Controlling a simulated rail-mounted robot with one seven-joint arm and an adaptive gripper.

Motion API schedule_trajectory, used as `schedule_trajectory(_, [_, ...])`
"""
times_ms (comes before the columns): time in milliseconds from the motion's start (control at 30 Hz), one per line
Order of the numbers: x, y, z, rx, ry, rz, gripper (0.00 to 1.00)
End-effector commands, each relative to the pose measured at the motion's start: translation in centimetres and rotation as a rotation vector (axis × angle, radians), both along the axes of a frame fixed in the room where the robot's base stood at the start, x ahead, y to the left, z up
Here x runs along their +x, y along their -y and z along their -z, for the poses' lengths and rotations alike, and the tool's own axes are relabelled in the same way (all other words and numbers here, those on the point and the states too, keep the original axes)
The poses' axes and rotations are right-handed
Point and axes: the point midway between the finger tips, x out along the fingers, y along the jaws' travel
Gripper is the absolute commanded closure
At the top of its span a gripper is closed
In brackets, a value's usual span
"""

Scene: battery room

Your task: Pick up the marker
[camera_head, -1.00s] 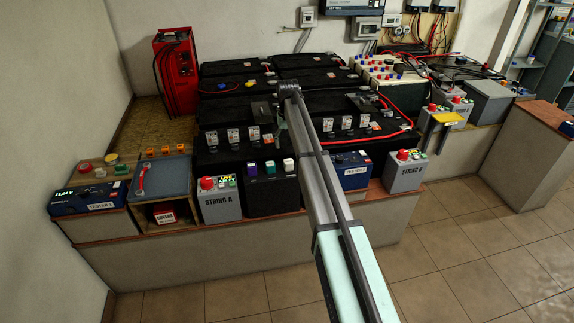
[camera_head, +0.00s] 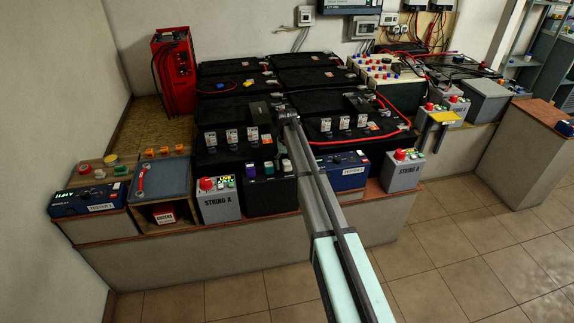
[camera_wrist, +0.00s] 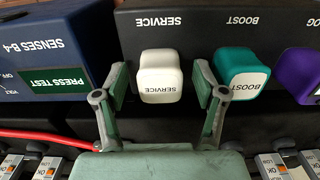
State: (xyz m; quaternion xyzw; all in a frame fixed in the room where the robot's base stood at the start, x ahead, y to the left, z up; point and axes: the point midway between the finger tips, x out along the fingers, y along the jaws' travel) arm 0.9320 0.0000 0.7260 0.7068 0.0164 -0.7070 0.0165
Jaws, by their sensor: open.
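No pen-shaped marker can be made out. In the wrist view, a white rounded block labelled SERVICE (camera_wrist: 161,73) stands on a black panel marked SERVICE. My gripper (camera_wrist: 161,88) is open, with one finger on each side of the white block. Contact cannot be told. A teal block labelled BOOST (camera_wrist: 243,74) stands just right of the right finger, and a purple block (camera_wrist: 301,72) is at the right edge. In the head view, these blocks sit on the black box (camera_head: 270,198); my fingers are not clear there.
A blue tester box (camera_wrist: 50,50) is close to my left finger. A red cable (camera_wrist: 45,136) and battery switches (camera_wrist: 275,165) lie near the gripper's base. In the head view, the grey STRING A box (camera_head: 218,202) stands left of the black box, and large black batteries (camera_head: 235,112) lie behind.

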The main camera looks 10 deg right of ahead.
Motion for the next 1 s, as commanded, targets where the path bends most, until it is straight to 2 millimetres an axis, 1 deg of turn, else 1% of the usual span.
schedule_trajectory(200, [0.0,0.0,0.2,0.0,0.0,0.0,0.29])
schedule_trajectory(233, [0.0,0.0,0.1,0.0,0.0,0.0,0.36])
schedule_trajectory(267, [0.0,0.0,0.1,0.0,0.0,0.0,0.47])
schedule_trajectory(300, [0.0,0.0,0.1,0.0,0.0,0.0,0.61])
schedule_trajectory(400, [0.0,0.0,0.1,0.0,0.0,0.0,0.93])
schedule_trajectory(767, [0.0,0.0,0.1,0.0,0.0,0.0,0.93])
schedule_trajectory(867, [0.0,0.0,-0.3,0.0,0.001,0.0,0.93])
schedule_trajectory(1000, [0.0,0.0,-1.3,0.0,0.001,0.0,0.93])
